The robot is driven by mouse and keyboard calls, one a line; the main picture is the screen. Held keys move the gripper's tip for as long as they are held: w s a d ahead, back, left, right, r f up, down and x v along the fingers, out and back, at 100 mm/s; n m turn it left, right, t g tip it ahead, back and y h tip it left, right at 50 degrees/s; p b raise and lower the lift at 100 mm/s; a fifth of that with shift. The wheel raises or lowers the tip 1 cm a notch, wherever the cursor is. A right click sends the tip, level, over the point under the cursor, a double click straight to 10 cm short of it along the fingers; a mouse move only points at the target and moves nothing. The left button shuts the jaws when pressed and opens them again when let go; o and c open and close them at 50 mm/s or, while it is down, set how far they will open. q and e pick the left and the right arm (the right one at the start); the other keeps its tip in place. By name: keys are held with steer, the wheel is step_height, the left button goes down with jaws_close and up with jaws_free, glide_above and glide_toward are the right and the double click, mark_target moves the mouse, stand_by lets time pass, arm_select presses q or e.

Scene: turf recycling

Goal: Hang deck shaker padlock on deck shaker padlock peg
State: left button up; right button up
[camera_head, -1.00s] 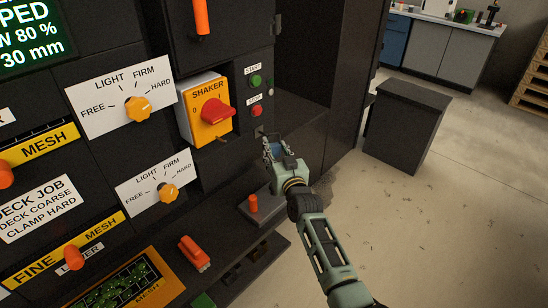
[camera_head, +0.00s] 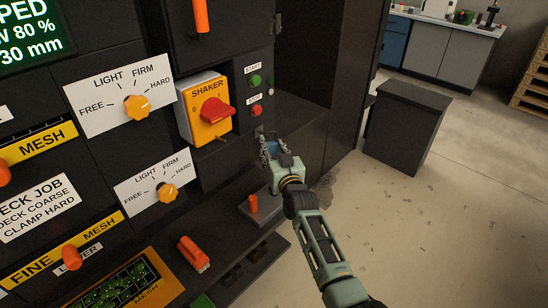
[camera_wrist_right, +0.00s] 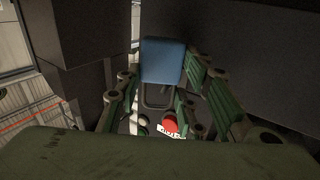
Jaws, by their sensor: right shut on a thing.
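My right gripper (camera_head: 271,152) is in front of the black panel, below the red STOP button. In the right wrist view its fingers (camera_wrist_right: 155,100) stand on both sides of a padlock with a blue body (camera_wrist_right: 162,60) and a dark shackle loop. The gripper is shut on this padlock. In the head view the padlock is mostly hidden by the gripper. A small fitting (camera_head: 259,131) below the STOP button may be the padlock peg; it is too small to be sure. I cannot tell whether the shackle touches it. My left gripper is not in view.
The yellow SHAKER switch with its red knob (camera_head: 216,110) is left of the gripper. The green START button (camera_head: 255,81) and red STOP button (camera_head: 256,110) are above it. Open floor lies to the right.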

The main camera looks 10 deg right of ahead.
steer(key=shift+w+a+b, duration=0.45)
steer(key=shift+w+b, duration=0.05)
steer(key=shift+w, duration=0.1)
stand_by(0.4)
steer(key=shift+w+a+f+b, duration=0.4)
steer(key=shift+w+f+b, duration=0.15)
steer(key=shift+b, duration=0.3)
stand_by(0.7)
steer(key=shift+f, duration=0.15)
stand_by(0.5)
steer(key=o, duration=1.3)
